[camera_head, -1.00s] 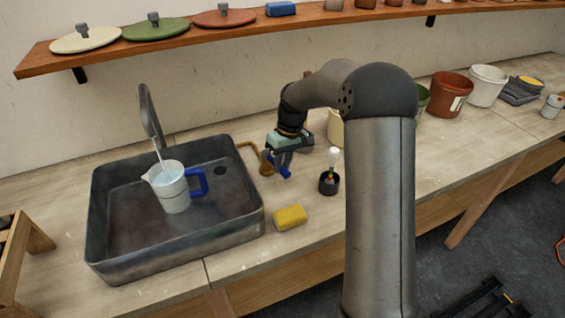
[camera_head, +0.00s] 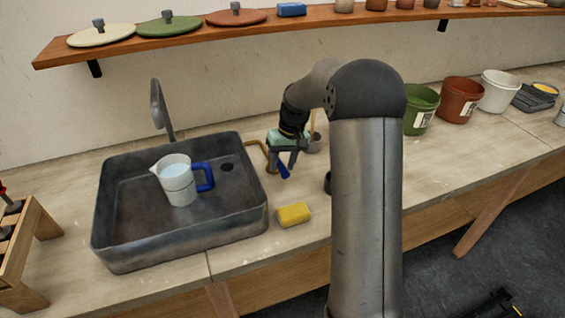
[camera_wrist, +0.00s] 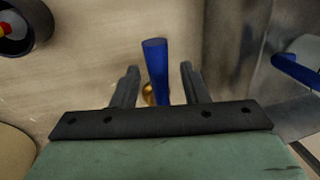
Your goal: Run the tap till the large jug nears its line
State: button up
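A blue tap lever (camera_head: 284,171) on a brass pipe (camera_head: 254,146) is right of the sink. My gripper (camera_head: 287,165) is at this lever. In the wrist view, my gripper (camera_wrist: 158,85) is open, its fingers either side of the blue lever (camera_wrist: 155,62), with gaps showing. The jug's blue handle (camera_wrist: 297,72) shows at right.
A yellow sponge (camera_head: 294,214) lies right of the sink. A dark cup (camera_head: 328,183) is partly hidden by my arm. Green (camera_head: 419,110), brown (camera_head: 461,99) and white (camera_head: 498,91) pots stand further right. A wooden rack (camera_head: 28,247) is at left.

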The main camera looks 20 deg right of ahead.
jog(key=shift+r, duration=0.1)
jog(key=d+r+b, duration=0.1)
jog(key=d+r, duration=0.2)
jog(key=r, duration=1.4)
jog(key=shift+d, duration=0.2)
jog(key=s+a+f+h, duration=0.1)
jog(key=s+a, duration=0.3)
jog(key=s, duration=0.3)
jog(key=s+a+f, duration=0.2)
jog(key=s+a, duration=0.2)
jog(key=s, duration=0.2)
jog(key=s+a+f, duration=0.1)
jog(key=s+f, duration=0.2)
jog(key=s, duration=0.3)
jog(key=s+a+f, duration=0.1)
jog(key=s+f, duration=0.2)
jog(key=s, duration=0.4)
jog(key=s+a+f+h, duration=0.1)
jog(key=s+a+f, duration=0.1)
jog(key=s, duration=0.4)
jog(key=shift+s+f+t, duration=0.15)
jog(key=shift+f+t, duration=0.15)
jog(key=shift+f, duration=0.45)
